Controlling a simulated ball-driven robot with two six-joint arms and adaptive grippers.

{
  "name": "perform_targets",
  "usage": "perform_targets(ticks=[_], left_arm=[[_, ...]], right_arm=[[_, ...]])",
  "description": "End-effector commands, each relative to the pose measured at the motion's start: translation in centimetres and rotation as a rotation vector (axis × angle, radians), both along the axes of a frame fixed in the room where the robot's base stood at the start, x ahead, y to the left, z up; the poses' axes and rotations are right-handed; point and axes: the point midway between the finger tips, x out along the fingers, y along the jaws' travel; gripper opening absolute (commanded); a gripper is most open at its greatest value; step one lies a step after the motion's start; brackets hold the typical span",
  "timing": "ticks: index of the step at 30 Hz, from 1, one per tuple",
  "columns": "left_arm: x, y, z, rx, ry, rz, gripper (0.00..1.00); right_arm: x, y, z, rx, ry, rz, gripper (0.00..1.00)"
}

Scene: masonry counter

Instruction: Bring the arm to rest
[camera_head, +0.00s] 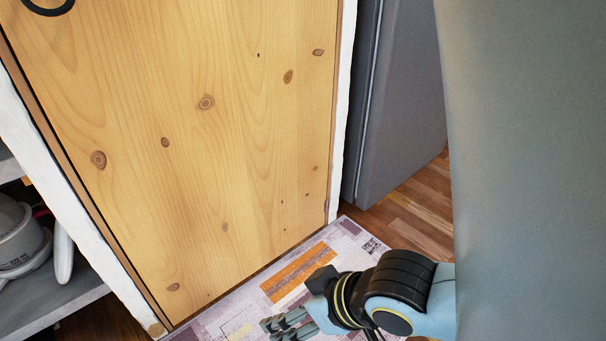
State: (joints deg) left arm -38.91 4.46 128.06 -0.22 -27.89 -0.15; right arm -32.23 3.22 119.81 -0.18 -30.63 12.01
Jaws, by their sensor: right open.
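My right gripper (287,324) is at the bottom of the head view, low over a patterned mat. Its grey fingers point left, are apart and hold nothing. The black and light blue arm behind it comes in from the right, partly hidden by a large grey-green surface. My left gripper is not in view.
A knotty wooden cupboard door (215,130) in a white frame fills the middle and is shut. A dark ring handle (48,8) is at its top left. A grey cabinet (405,110) stands right, beside wooden floor (420,210).

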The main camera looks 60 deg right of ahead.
Motion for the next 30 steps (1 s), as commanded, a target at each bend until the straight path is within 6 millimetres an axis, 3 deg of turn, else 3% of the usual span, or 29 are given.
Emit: perform_targets(ticks=[1, 3, 7, 24, 30], left_arm=[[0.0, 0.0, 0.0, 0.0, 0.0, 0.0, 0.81], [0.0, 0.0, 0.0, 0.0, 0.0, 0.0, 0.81], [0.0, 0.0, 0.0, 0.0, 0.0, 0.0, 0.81], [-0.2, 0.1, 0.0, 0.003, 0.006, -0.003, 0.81], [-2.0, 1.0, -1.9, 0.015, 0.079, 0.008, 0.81]], right_arm=[[-0.6, 0.0, 1.9, -0.048, -0.027, 0.069, 0.84], [-0.9, 0.1, 3.8, -0.101, -0.056, 0.142, 0.84], [-1.0, 0.1, 5.0, -0.139, -0.077, 0.194, 0.84], [-1.0, 0.1, 4.8, -0.138, -0.072, 0.19, 0.84], [-2.8, -0.8, 3.0, -0.143, 0.004, 0.186, 0.84]])
